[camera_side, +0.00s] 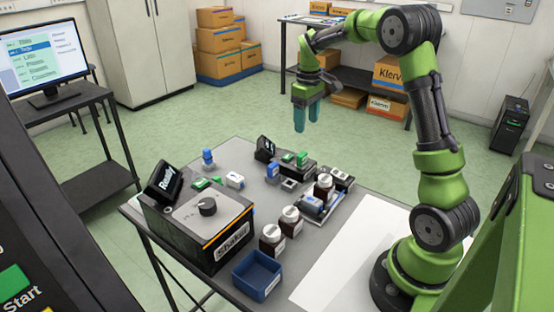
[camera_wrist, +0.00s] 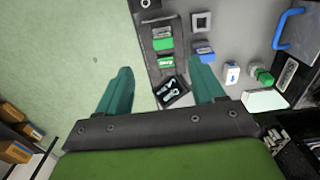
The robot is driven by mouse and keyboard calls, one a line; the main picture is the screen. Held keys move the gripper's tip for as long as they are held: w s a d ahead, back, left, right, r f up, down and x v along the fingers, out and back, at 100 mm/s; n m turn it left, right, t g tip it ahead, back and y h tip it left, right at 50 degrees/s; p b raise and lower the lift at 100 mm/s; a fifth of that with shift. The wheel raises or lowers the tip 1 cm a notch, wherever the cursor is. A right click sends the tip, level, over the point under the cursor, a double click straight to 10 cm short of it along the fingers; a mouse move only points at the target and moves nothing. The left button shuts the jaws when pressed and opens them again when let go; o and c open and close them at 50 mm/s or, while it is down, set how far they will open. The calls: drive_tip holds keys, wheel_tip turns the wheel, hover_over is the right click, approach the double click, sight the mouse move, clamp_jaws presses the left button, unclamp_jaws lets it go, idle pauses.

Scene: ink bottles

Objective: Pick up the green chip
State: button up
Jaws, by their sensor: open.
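Several small green pieces lie on the table, and I cannot tell for sure which is the chip. A green block (camera_side: 302,158) is on a black device, beside a flatter green piece (camera_side: 288,157). The wrist view shows this block (camera_wrist: 163,43) and the lettered flat green piece (camera_wrist: 165,61). Another green piece (camera_side: 201,183) lies near the shaker and also shows in the wrist view (camera_wrist: 263,75). My gripper (camera_side: 306,122) is open and empty, pointing down high above the device. The wrist view shows its teal fingers (camera_wrist: 163,76) apart.
The shaker box (camera_side: 228,232) stands at the table's left front. A white ring (camera_side: 290,184) and white block (camera_side: 235,181) lie between. A white sheet (camera_side: 350,250) covers the right front.

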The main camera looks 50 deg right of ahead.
sight(302, 153)
wheel_tip(302, 153, down, 7)
drive_tip(key=shift+f, duration=0.15)
drive_tip(key=shift+w+a+f, duration=0.15)
drive_tip(key=shift+f, duration=1.2)
drive_tip(key=shift+w+a+f, duration=0.1)
drive_tip(key=shift+w+f, duration=0.05)
drive_tip(key=shift+f, duration=1.2)
drive_tip(key=c, duration=1.1)
drive_tip(key=shift+r, duration=6.55)
